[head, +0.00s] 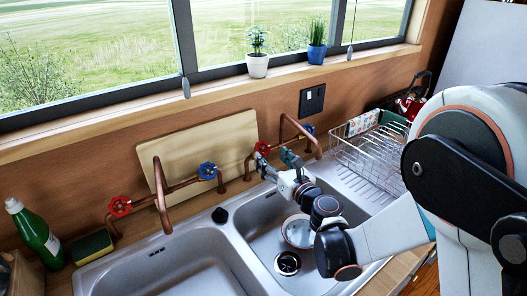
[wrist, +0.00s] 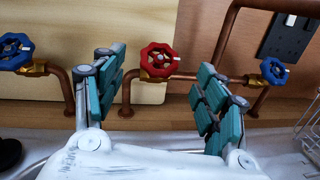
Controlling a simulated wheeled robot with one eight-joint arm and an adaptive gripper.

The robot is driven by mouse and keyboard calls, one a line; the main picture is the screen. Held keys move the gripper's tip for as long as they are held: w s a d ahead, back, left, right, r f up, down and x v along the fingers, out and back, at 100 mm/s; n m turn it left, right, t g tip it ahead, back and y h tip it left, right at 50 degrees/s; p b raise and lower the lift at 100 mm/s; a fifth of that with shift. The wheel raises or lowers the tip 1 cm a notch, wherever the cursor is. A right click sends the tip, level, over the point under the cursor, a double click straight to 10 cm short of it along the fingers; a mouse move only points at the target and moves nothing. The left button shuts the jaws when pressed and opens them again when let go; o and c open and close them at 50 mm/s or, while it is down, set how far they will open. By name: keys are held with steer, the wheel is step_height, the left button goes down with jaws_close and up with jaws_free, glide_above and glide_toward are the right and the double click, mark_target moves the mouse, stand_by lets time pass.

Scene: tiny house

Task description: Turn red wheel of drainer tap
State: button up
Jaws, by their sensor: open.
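The drainer tap is the right-hand copper tap (head: 303,128), beside the dish drainer. Its red wheel (head: 262,148) is on its left side and its blue wheel (head: 308,130) on its right. My gripper (head: 277,163) is open and empty, just in front of the red wheel. In the wrist view the red wheel (wrist: 160,60) appears between my two teal-padded fingers (wrist: 163,85), beyond their tips, with no clear contact. The blue wheel (wrist: 273,71) lies right of the right finger, which hides part of the tap's pipe.
A second copper tap at left has a red wheel (head: 120,206) and a blue wheel (head: 207,170). A wooden board (head: 205,152) leans on the wall behind. A wire dish drainer (head: 365,160) stands right. A bowl (head: 298,232) sits in the right basin; the left basin is empty.

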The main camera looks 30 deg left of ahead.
mark_target(263, 149)
steer(key=b+x, duration=0.1)
steer(key=x, duration=0.5)
steer(key=shift+w+a, duration=0.2)
steer(key=shift+a, duration=0.05)
steer(key=c, duration=1.1)
